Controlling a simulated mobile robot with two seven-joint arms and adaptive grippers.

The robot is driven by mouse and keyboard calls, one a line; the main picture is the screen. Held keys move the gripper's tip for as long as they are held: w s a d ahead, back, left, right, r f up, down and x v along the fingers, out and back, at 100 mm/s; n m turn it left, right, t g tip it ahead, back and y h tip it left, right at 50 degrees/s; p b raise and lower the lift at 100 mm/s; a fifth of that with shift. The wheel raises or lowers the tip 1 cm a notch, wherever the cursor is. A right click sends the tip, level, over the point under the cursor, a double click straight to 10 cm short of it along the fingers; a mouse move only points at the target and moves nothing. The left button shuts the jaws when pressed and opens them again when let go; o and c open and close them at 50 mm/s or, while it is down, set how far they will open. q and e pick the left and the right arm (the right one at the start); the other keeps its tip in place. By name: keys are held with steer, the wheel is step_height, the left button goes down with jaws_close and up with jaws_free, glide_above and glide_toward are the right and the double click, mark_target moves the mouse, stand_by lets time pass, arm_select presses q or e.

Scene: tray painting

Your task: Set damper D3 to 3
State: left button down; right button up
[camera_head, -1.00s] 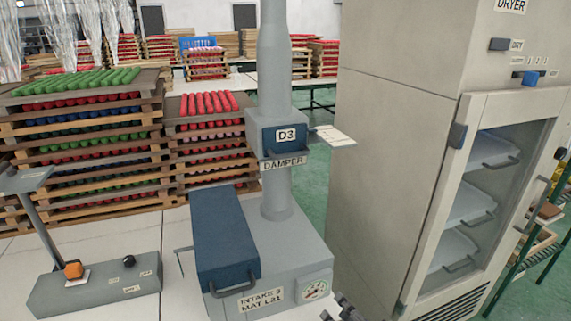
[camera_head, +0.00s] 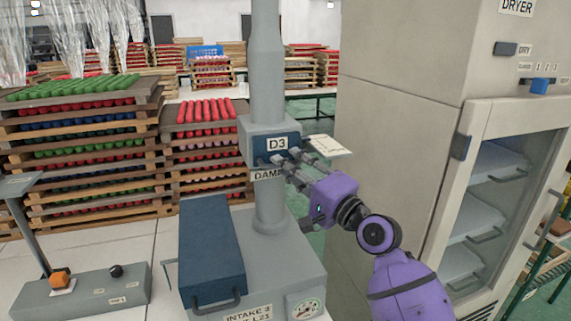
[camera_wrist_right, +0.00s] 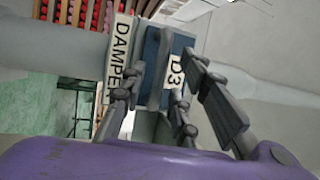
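The damper D3 box (camera_head: 252,150) sits on a grey vertical duct, with a dark blue front plate labelled D3 (camera_head: 277,143) and a DAMPER label below, partly hidden by my gripper. A pale plate (camera_head: 329,145) with unreadable marks sticks out at its right. My right gripper (camera_head: 284,160) is at the front of the box, its fingers spread with a gap between them. In the right wrist view the fingers (camera_wrist_right: 160,98) lie on both sides of the blue part (camera_wrist_right: 153,65); I cannot tell whether they touch it. My left gripper is not in view.
A grey intake unit with a blue lid (camera_head: 212,255) and a gauge (camera_head: 306,308) stands below the damper. A tall dryer cabinet (camera_head: 400,110) is close on the right. A small control box (camera_head: 85,297) and stacked trays (camera_head: 80,150) are on the left.

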steer(key=shift+x, duration=0.9)
jaws_close()
